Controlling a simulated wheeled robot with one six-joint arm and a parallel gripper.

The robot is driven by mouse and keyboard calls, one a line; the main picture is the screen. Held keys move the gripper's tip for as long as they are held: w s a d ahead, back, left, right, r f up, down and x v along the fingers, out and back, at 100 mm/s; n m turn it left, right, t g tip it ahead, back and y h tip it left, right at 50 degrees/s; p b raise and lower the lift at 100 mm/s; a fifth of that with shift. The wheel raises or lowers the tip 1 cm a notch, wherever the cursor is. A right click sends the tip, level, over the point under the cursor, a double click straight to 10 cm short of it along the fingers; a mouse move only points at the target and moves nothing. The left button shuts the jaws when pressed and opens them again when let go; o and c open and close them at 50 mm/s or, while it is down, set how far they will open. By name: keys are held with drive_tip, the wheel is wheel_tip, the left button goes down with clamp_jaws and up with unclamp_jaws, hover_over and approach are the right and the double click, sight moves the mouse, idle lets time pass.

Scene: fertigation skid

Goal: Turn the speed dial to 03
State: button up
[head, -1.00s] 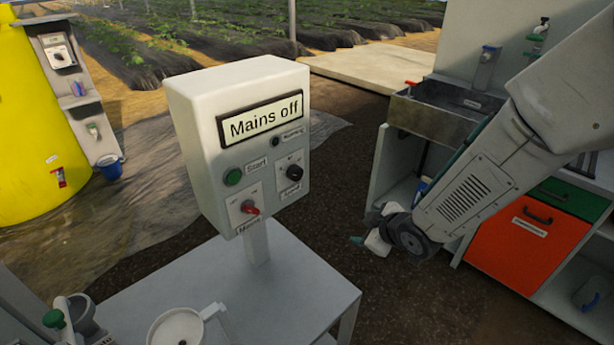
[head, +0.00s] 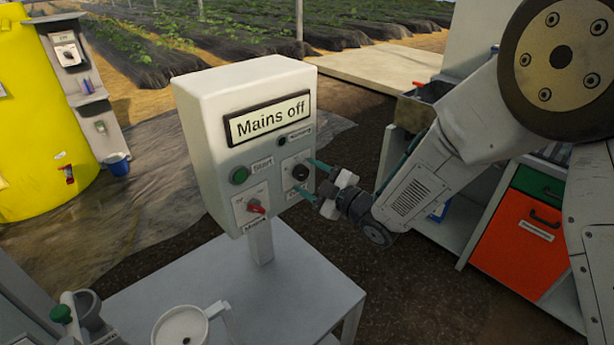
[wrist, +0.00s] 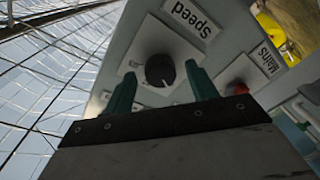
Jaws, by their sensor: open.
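The black speed dial (head: 300,172) sits on a white plate on the right of the control box (head: 212,110). In the wrist view the dial (wrist: 160,70) shows a white pointer mark, and the "Speed" label (wrist: 188,14) is beside it; its numbers are too small to read. My gripper (head: 308,176) is open, its two teal fingers pointing at the box on either side of the dial. In the wrist view the fingers (wrist: 160,88) are apart, with the dial between and beyond their tips. I cannot tell whether they touch it. The display (head: 268,118) reads "Mains off".
The red mains switch (head: 256,207) is below and left of the dial, and the green start button (head: 240,175) is above that. The box stands on a post over a grey table (head: 250,300). A white funnel (head: 182,325) is at the table's front.

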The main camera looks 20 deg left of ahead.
drive_tip(key=shift+w+a, duration=0.2)
drive_tip(key=shift+a, duration=0.35)
drive_tip(key=shift+c, duration=0.4)
drive_tip(key=c, duration=0.9)
